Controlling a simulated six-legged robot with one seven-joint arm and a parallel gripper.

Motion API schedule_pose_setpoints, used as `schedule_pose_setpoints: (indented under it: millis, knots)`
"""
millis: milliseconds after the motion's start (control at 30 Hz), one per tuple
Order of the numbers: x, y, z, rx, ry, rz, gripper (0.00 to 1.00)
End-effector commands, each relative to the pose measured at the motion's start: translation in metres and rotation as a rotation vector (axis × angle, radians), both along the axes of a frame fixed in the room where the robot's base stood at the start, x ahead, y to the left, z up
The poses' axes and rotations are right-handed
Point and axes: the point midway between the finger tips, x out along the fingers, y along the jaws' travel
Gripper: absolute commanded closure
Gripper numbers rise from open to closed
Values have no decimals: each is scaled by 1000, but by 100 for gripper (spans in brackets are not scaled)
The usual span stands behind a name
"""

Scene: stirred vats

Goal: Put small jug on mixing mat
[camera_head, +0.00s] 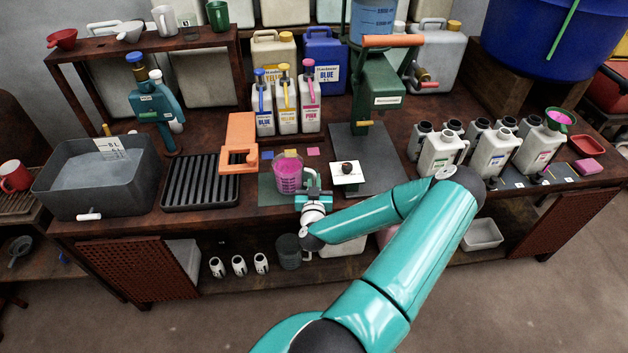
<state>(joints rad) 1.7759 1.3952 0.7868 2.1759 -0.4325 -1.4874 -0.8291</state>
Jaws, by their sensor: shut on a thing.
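The small jug (288,172) is clear with markings and pink contents, and it stands upright. My gripper (304,182) is shut on its right side. The jug is at the dark green mixing mat (268,193), which shows to its left and in front of it. I cannot tell whether the jug's base touches the mat or hangs just above it. My gripper hides part of the mat's right side.
An orange stand (240,143) and a black slatted rack (203,181) are to the left. A white card (347,178) with a dark knob lies on the grey plate to the right. Blue, yellow and pink pump bottles (285,105) stand behind.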

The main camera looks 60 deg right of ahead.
Motion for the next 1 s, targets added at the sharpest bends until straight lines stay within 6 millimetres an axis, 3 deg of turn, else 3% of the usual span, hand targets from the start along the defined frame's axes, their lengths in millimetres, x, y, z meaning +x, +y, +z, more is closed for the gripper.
schedule_pose_setpoints:
  millis: [67, 100, 200, 600, 767, 1000]
  knots:
    - [0, 0, -2, 0, 0, 1, 100]
    - [0, 0, -3, 1, 1, 0, 86]
    - [0, 0, -3, 1, 1, 0, 67]
    - [0, 1, 0, 1, 1, 2, 66]
    - [-13, 22, 0, 1, 2, 4, 66]
    - [-41, 67, 0, 2, 3, 6, 66]
